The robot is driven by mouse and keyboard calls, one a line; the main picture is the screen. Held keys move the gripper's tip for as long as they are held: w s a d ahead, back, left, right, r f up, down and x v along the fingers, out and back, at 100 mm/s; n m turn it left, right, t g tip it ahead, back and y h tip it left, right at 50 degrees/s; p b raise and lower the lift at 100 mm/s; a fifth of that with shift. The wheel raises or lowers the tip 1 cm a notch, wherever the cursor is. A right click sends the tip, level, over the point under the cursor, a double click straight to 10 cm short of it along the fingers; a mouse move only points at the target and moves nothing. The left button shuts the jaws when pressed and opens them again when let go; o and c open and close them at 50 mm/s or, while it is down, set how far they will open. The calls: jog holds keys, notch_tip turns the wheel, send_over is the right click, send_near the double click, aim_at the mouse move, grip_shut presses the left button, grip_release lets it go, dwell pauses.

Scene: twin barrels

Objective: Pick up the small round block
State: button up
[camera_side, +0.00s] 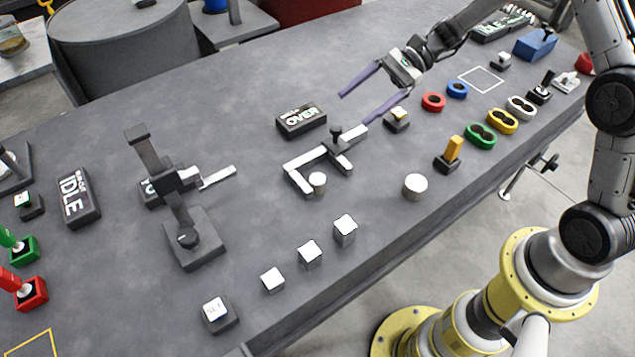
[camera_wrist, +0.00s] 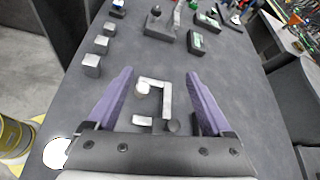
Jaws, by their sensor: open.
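The small round block (camera_side: 317,180) is a short white cylinder on the grey table, at the near corner of a white angled bracket (camera_side: 300,179). In the wrist view the small round block (camera_wrist: 142,88) stands at the bracket's upper left corner. A wider white round block (camera_side: 415,185) stands apart to the right, and shows at the lower left of the wrist view (camera_wrist: 57,152). My gripper (camera_side: 350,108) has two purple fingers spread apart and empty, up and behind the bracket. In the wrist view my gripper (camera_wrist: 160,73) has its fingers on either side of the bracket and small block.
Several silver cubes (camera_side: 310,253) line the near edge. A dark post fixture (camera_side: 188,238) stands left. Red (camera_side: 433,102) and blue rings (camera_side: 457,90) lie right.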

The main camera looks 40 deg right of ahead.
notch_tip(320, 180, down, 8)
jog(key=w+d+m, duration=0.1)
jog(key=d+m, duration=0.1)
jog(key=m+y, duration=0.1)
jog(key=m, duration=0.1)
send_near(317, 179)
jog(key=a, duration=0.1)
jog(key=a+f, duration=0.1)
jog(key=a, duration=0.1)
jog(key=shift+w+a+t, duration=0.1)
jog(key=shift+w+t, duration=0.1)
jog(key=shift+t, duration=0.1)
jog(key=shift+f+x, duration=0.25)
jog(key=shift+x, duration=2.3)
jog(key=shift+s, duration=0.15)
grip_shut()
jog(key=shift+r, duration=0.1)
